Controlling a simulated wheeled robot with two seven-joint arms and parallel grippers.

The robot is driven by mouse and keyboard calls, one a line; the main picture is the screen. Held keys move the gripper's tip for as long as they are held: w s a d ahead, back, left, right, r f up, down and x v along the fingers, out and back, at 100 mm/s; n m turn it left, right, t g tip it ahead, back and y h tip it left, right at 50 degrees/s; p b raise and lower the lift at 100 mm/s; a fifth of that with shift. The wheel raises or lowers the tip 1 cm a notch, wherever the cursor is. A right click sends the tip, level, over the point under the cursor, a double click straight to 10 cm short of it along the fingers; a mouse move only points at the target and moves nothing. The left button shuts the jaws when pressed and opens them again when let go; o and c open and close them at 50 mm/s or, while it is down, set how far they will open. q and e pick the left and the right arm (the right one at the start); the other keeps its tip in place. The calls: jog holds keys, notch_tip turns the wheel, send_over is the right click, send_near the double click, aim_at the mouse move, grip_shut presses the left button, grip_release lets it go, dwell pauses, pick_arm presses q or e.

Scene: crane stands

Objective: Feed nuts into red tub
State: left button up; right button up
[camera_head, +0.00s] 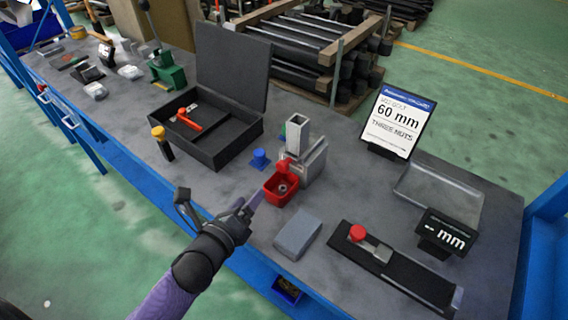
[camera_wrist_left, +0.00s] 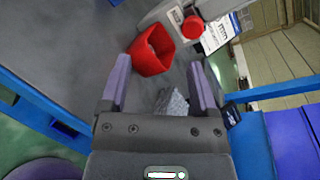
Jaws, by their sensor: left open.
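The red tub (camera_head: 281,190) stands on the grey bench under the grey nut dispenser (camera_head: 308,158), which has a red knob or lever (camera_head: 284,165) on its front. A small grey nut seems to lie inside the tub. My left gripper (camera_head: 248,204) is just left of the tub, in front of the dispenser, open and empty. In the left wrist view, its two fingers (camera_wrist_left: 160,85) are spread, with the red tub (camera_wrist_left: 150,52) beyond them and the red knob (camera_wrist_left: 193,27) to its right. My right gripper is not in view.
A sign (camera_head: 397,123) reads "60 mm" and "three nuts". A grey block (camera_head: 297,235) lies right of my gripper. A measuring slide (camera_head: 385,262), a small display (camera_head: 445,233) and an empty tray (camera_head: 437,195) stand right. An open black case (camera_head: 212,148) and blue peg (camera_head: 260,158) stand left.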

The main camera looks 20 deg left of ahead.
aim_at(280, 169)
pick_arm(q)
jog(key=m+h, duration=0.1)
jog(key=m, duration=0.1)
jog(key=m+h, duration=0.1)
jog(key=m, duration=0.1)
jog(key=d+r+m+t+h, duration=0.1)
jog(key=m, duration=0.2)
jog(key=shift+w+r, duration=0.1)
jog(key=shift+w, duration=0.25)
jog(key=shift+w+d+r+m+h, duration=0.1)
jog(key=shift+w+d+m+h, duration=0.1)
jog(key=shift+m+h, duration=0.4)
jog(key=b+x, duration=0.1)
jog(key=x, duration=0.8)
jog(key=shift+w, duration=0.25)
grip_shut()
